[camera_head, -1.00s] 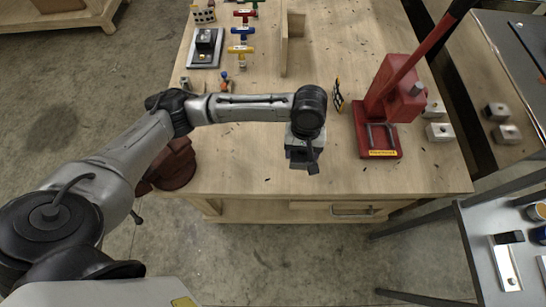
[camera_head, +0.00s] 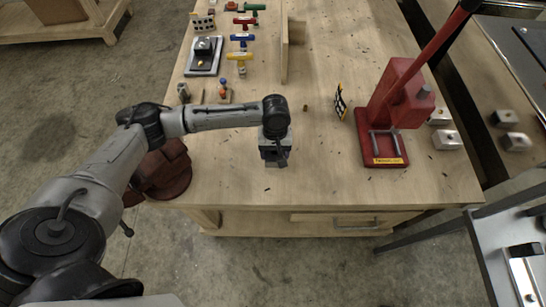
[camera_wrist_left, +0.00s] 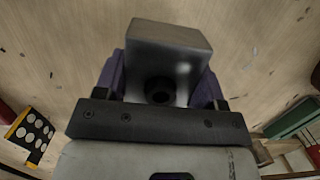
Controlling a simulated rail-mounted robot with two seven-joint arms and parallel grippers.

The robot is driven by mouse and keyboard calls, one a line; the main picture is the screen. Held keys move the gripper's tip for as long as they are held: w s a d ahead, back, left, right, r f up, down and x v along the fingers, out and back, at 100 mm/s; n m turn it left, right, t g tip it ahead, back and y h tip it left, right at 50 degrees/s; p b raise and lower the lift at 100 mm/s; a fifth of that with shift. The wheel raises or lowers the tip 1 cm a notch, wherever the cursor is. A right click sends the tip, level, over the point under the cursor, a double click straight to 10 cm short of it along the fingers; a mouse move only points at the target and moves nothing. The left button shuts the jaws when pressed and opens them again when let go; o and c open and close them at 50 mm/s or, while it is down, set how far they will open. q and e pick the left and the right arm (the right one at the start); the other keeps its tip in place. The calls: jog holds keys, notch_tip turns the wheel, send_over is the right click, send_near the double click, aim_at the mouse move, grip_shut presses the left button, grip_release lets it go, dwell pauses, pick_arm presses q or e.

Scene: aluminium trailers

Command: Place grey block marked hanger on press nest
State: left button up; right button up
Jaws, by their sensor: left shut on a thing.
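My left gripper (camera_head: 274,160) hangs over the front part of the wooden bench, left of the red press. In the left wrist view its purple fingers are shut on the sides of a grey metal block (camera_wrist_left: 168,45) with a dark round hole. No marking on the block is readable there. In the head view the gripper mostly hides the block. The red press (camera_head: 398,95) has a long red lever. Its low base (camera_head: 384,158), with grey bars and a yellow label at the front, is empty of any block. My right gripper is not in view.
A black-and-white dotted card (camera_head: 340,102) stands just left of the press. Grey blocks (camera_head: 447,139) lie right of the press. A wooden divider (camera_head: 287,55) stands farther back. Coloured T-shaped parts (camera_head: 240,56) lie at the back left. Bench space around the gripper is clear.

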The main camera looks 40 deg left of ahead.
aim_at(273, 158)
pick_arm(q)
jog(key=shift+a+f, duration=0.2)
jog(key=shift+a, duration=0.2)
jog(key=shift+f+b, duration=0.45)
jog(key=shift+f, duration=1.5)
jog(key=shift+f, duration=0.15)
jog(key=o, duration=1.1)
